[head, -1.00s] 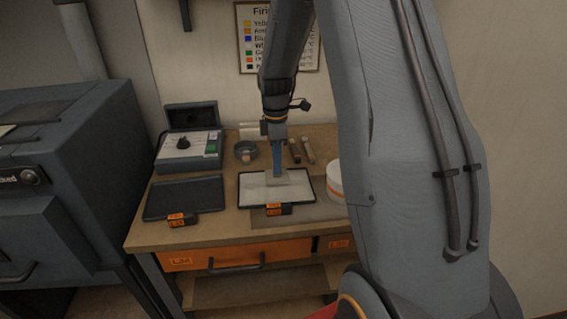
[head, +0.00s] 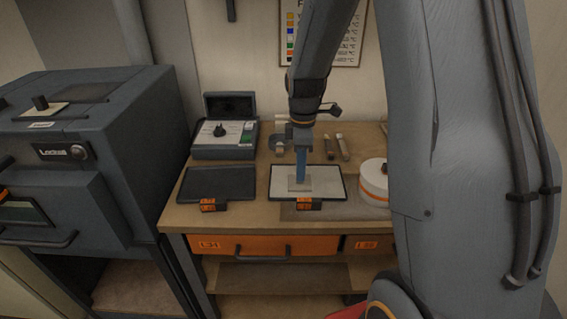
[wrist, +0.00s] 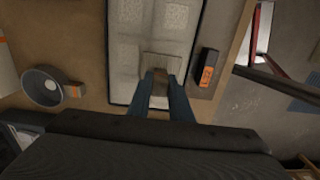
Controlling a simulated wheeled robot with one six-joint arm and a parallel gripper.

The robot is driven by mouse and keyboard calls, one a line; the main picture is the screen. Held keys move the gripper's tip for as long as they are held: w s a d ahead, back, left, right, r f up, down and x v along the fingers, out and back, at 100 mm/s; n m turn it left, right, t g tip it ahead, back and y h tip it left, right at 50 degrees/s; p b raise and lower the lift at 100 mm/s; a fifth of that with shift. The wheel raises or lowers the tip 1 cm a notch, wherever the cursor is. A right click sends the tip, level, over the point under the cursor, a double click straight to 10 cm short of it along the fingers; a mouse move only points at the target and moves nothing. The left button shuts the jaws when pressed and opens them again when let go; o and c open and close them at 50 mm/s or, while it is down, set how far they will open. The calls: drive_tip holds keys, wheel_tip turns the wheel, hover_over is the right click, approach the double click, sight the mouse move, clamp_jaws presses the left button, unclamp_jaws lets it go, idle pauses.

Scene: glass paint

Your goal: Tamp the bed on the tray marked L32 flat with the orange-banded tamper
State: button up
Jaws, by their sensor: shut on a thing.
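My gripper (head: 301,178) is shut on a tamper with a flat square foot (head: 299,184). In the wrist view my gripper (wrist: 165,88) has its blue fingers on either side of the brown handle, with the pale tamper foot (wrist: 160,64) just beyond. The foot is over the pale bed (wrist: 168,18) on the right-hand dark-rimmed tray (head: 343,199); I cannot tell whether it is pressing. Squarish patches show on the bed. I cannot make out the tamper's band.
A dark, empty-looking tray (head: 219,183) lies to the left. A control box (head: 224,135) stands behind it. Two handled tools (head: 342,147) lie behind the bed. A white orange-banded tub (head: 374,180) stands right. A round dish (wrist: 42,87) shows in the wrist view.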

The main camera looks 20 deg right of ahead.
drive_tip(key=s+d, duration=0.1)
drive_tip(key=d, duration=0.1)
drive_tip(key=d+p, duration=0.1)
drive_tip(key=d, duration=0.2)
drive_tip(key=s+d, duration=0.1)
drive_tip(key=d, duration=0.2)
drive_tip(key=shift+s+p, duration=0.3)
drive_tip(key=shift+p, duration=0.1)
drive_tip(key=shift+f, duration=0.1)
drive_tip(key=shift+a+f+p, duration=0.1)
drive_tip(key=shift+f+p, duration=0.2)
drive_tip(key=shift+f, duration=0.3)
idle(1.3)
drive_tip(key=shift+r, duration=0.1)
drive_tip(key=shift+r+p, duration=0.9)
drive_tip(key=shift+r, duration=0.15)
drive_tip(key=shift+a, duration=0.1)
drive_tip(key=shift+w+a, duration=0.3)
drive_tip(key=shift+a, duration=0.65)
drive_tip(key=shift+w+a, duration=0.25)
drive_tip(key=shift+a, duration=0.65)
drive_tip(key=shift+w+a, duration=0.3)
drive_tip(key=shift+a, duration=0.65)
